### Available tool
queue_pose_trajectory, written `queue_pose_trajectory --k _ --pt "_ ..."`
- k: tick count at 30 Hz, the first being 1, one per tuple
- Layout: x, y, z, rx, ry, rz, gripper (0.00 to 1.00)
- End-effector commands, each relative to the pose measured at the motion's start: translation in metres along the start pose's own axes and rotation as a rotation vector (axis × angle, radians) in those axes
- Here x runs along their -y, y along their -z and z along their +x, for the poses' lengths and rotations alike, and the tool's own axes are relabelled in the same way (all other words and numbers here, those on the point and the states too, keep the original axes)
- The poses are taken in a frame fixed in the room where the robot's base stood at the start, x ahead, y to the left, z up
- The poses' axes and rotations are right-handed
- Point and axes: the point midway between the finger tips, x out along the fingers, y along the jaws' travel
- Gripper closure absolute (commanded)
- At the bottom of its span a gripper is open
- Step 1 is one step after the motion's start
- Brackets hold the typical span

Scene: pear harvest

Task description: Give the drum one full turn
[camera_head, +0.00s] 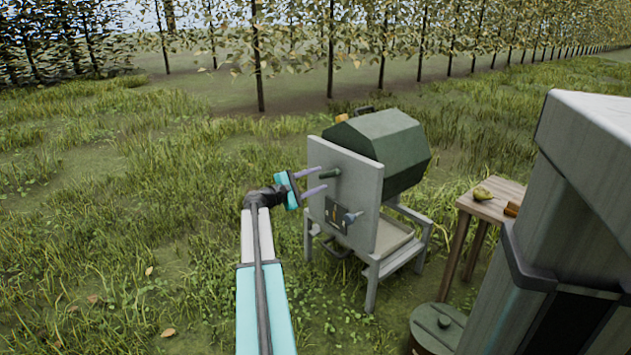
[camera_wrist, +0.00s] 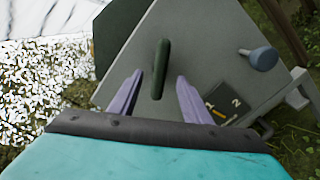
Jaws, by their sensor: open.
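The dark green, many-sided drum (camera_head: 392,150) sits on a grey stand behind a flat grey panel (camera_head: 362,205). A short green handle (camera_head: 330,174) sticks out of the panel. In the wrist view the handle (camera_wrist: 162,65) appears between the two purple-grey fingers of my gripper (camera_wrist: 160,84), which is open. In the head view my gripper (camera_head: 320,180) points at the panel, its fingertips close to the handle. I cannot tell whether either finger touches it. A strip of the drum's dark green side (camera_wrist: 110,35) shows past the panel in the wrist view.
A blue-grey knob (camera_wrist: 262,57) and a dark plate with markings (camera_wrist: 229,104) are on the panel beside the handle. A wooden table (camera_head: 490,205) with a pear (camera_head: 483,194) stands to the right. A lidded green container (camera_head: 437,325) is in front. Grass on the left is open.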

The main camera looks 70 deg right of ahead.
Motion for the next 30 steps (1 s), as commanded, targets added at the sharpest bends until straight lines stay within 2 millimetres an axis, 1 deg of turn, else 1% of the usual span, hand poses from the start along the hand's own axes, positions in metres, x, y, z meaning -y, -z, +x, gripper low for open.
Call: queue_pose_trajectory --k 30 --pt "-0.001 0.0 0.053 0.001 0.0 0.0 0.56"
